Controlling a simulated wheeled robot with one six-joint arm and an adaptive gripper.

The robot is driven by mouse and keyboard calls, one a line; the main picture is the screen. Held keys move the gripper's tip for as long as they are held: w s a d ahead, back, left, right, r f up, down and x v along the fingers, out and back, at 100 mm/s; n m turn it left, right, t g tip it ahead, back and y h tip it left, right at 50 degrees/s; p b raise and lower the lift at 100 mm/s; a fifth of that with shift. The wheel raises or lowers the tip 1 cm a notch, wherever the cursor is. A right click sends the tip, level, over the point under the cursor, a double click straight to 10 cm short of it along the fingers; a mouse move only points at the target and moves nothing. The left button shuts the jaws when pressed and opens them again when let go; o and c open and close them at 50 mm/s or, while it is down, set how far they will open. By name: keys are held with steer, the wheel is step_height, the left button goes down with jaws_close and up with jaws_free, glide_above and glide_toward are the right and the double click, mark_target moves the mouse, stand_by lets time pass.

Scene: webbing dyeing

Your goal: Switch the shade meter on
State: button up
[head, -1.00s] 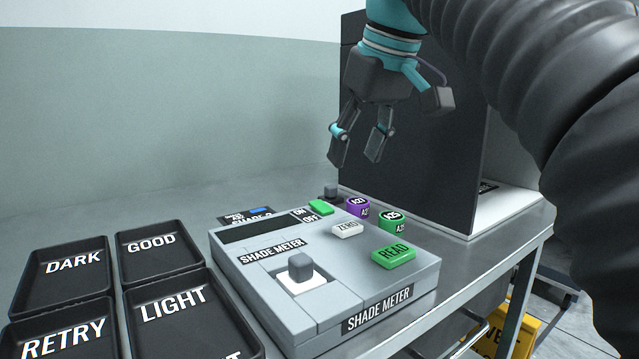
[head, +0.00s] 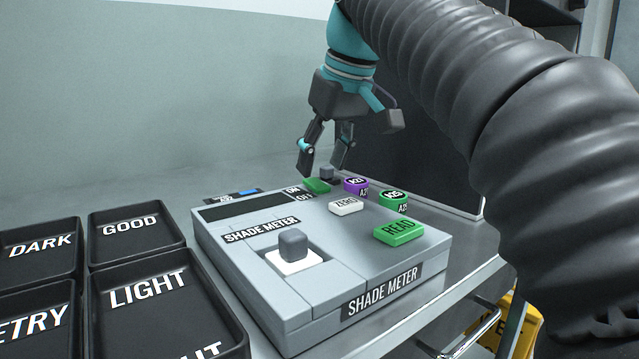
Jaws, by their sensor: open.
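The shade meter (head: 350,262) is a grey box on the bench with a dark display (head: 245,206) at its far left. A green switch (head: 317,186) sits at its far edge beside the ON/OFF labels (head: 297,193). A white ZERO button (head: 346,206) and a green READ button (head: 398,230) are on its top.
Purple A21 (head: 356,186) and green A25 (head: 393,200) pieces stand behind the meter's right side, with a small grey block (head: 327,173) by my fingers. Black trays marked GOOD (head: 135,236), DARK (head: 40,252) and LIGHT (head: 160,310) lie left. A dark panel (head: 410,150) stands behind.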

mark_target(316, 182)
steer(key=shift+b+x, duration=0.3)
steer(key=shift+x, duration=1.15)
jaws_close()
steer(key=shift+w+r+p, duration=0.1)
steer(key=shift+r+p, duration=0.3)
steer(key=shift+p, duration=0.85)
steer(key=g+h+p, duration=0.1)
steer(key=p, duration=0.3)
steer(key=shift+w+a, duration=0.15)
steer(key=shift+w+a+g+p, duration=0.1)
steer(key=shift+g+p, duration=0.5)
steer(key=shift+p, duration=0.4)
steer(key=shift+f+g+h, duration=0.3)
steer(key=shift+g+h, duration=0.1)
steer(key=shift+h, duration=0.1)
